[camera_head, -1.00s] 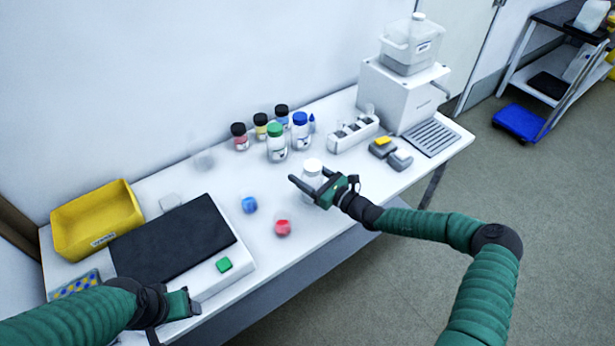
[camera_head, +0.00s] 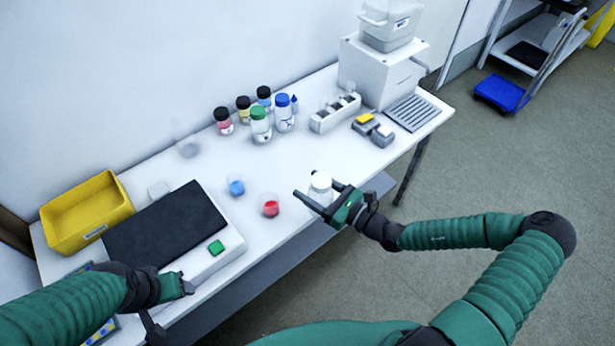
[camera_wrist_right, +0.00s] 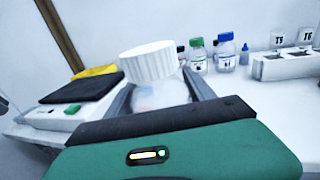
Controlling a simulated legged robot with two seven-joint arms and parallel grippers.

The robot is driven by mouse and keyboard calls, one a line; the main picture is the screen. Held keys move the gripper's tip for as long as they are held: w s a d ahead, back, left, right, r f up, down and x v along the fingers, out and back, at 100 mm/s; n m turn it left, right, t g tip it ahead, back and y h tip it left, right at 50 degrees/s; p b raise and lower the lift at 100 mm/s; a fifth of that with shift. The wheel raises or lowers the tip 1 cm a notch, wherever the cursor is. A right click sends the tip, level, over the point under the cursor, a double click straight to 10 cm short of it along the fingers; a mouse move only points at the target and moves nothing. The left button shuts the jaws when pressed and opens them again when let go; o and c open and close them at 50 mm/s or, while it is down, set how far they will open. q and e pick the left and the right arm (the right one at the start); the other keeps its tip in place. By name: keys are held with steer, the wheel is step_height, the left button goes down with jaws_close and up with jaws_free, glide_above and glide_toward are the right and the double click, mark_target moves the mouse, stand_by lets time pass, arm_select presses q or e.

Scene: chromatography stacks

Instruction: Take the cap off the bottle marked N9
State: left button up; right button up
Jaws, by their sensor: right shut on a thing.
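A clear bottle with a white ribbed cap (camera_head: 321,180) is held upright between the fingers of my right gripper (camera_head: 318,203), near the front edge of the bench. In the right wrist view the white cap (camera_wrist_right: 147,61) sits on the bottle and stands above the fingers, which are on both sides of the bottle body (camera_wrist_right: 158,95). No N9 marking is readable on it. My left gripper (camera_head: 175,288) is over the near left end of the bench, beside the balance; its finger opening cannot be made out.
Bottles with green (camera_head: 259,112), blue (camera_head: 283,100) and dark caps stand at the back. Small blue (camera_head: 236,187) and red (camera_head: 270,206) beakers stand left of the held bottle. A yellow bin (camera_head: 86,212) and balance (camera_head: 165,235) fill the left.

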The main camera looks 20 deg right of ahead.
steer(key=o, duration=0.9)
jaws_close()
